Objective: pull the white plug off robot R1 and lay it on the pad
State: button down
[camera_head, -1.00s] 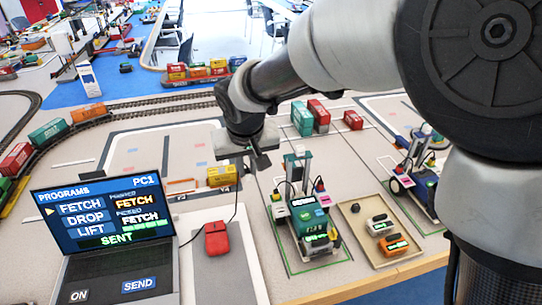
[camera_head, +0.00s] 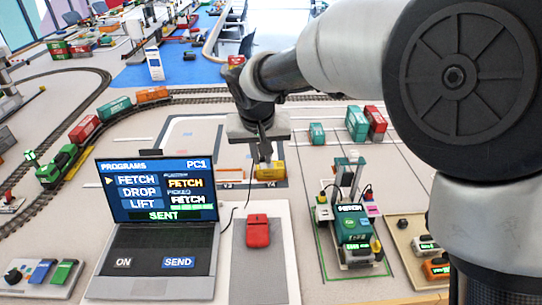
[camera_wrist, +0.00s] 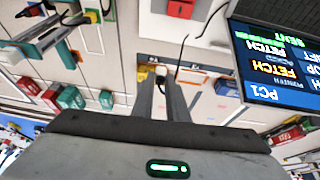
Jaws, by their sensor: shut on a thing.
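My gripper (camera_head: 265,158) is in the air near a small yellow container, its jaws pointing down. In the wrist view its two fingers (camera_wrist: 158,84) are close together on a small white piece at their tips, which looks like the white plug (camera_wrist: 161,71). A black cable runs from there past the laptop; the fingers partly hide the plug.
The laptop (camera_head: 160,185) stands left of the pad, its screen reading SENT. The yellow container (camera_head: 270,171) is just beyond the pad. A tray (camera_head: 400,225) with small devices lies right of the crane. Teal and red containers (camera_head: 357,122) stand behind it. Most of the pad's front is bare.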

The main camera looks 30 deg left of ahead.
jog(key=shift+f, duration=0.1)
notch_tip(320, 180, down, 13)
jog(key=b, duration=1)
jog(key=shift+f, duration=0.95)
jog(key=shift+f, duration=0.6)
dwell(0.7)
jog(key=c, duration=1.7)
grip_release()
jog(key=shift+o, duration=0.2)
